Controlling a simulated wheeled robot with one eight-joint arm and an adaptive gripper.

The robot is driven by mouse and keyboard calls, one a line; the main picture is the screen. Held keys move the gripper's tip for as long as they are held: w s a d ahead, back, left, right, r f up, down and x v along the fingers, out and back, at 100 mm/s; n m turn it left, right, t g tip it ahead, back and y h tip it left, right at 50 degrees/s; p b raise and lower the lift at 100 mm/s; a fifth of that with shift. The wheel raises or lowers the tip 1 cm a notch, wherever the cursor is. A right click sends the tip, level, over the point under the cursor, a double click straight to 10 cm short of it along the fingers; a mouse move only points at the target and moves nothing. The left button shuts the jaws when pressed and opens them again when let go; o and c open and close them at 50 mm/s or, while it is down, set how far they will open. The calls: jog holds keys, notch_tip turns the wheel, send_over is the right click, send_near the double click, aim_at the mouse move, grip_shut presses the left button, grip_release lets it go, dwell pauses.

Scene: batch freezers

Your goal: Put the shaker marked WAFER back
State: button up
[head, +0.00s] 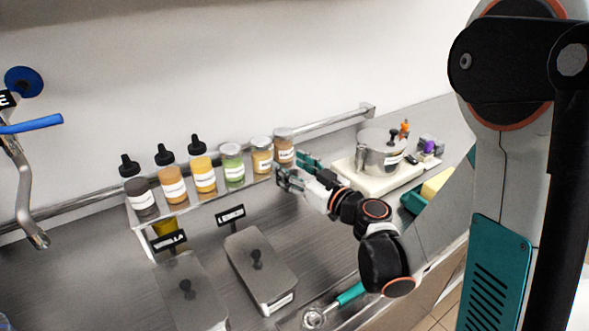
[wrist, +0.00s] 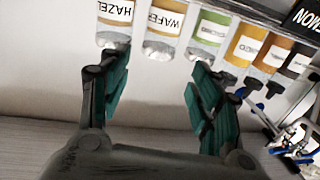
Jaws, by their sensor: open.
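The shaker marked WAFER (wrist: 167,20) shows upside down in the wrist view, with tan contents and a white label. It stands in the shelf row between a green shaker (wrist: 208,33) and the shaker marked HAZEL (wrist: 115,20). In the head view the WAFER shaker (head: 262,156) is upright on the raised shelf (head: 205,205), second from the right end. My gripper (head: 288,176) is in front of the shelf's right end. In the wrist view my gripper (wrist: 157,75) is open and empty, with the WAFER shaker beyond the gap between its fingers.
Dark-capped squeeze bottles (head: 172,186) stand left on the shelf. Lidded steel pans (head: 262,268) lie below it. A steel pot (head: 380,155) on a white board (head: 350,172) stands right of my gripper. A teal-handled scoop (head: 335,305) lies in front.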

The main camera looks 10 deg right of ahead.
jog(key=s+d+r+m+t+h, duration=0.2)
jog(key=d+r+m+h, duration=0.5)
jog(key=d+r+h, duration=0.4)
jog(key=s+d+f+m+g+h, duration=0.1)
jog(key=s+d+f+g, duration=0.15)
jog(key=s, duration=0.25)
jog(key=s+d+f+g, duration=0.1)
jog(key=s+f+g, duration=0.15)
jog(key=s, duration=0.25)
jog(key=s+a+f+n+g+y, duration=0.1)
jog(key=s+a+f+g, duration=0.1)
jog(key=s, duration=0.5)
jog(key=s+a+f+n+g+y, duration=0.1)
jog(key=s+a+f+g+y, duration=0.1)
jog(key=s, duration=0.5)
notch_tip(320, 180, down, 2)
jog(key=shift+a+f+g, duration=0.2)
jog(key=shift+a+g, duration=0.6)
jog(key=shift+a, duration=0.25)
jog(key=shift+w, duration=0.1)
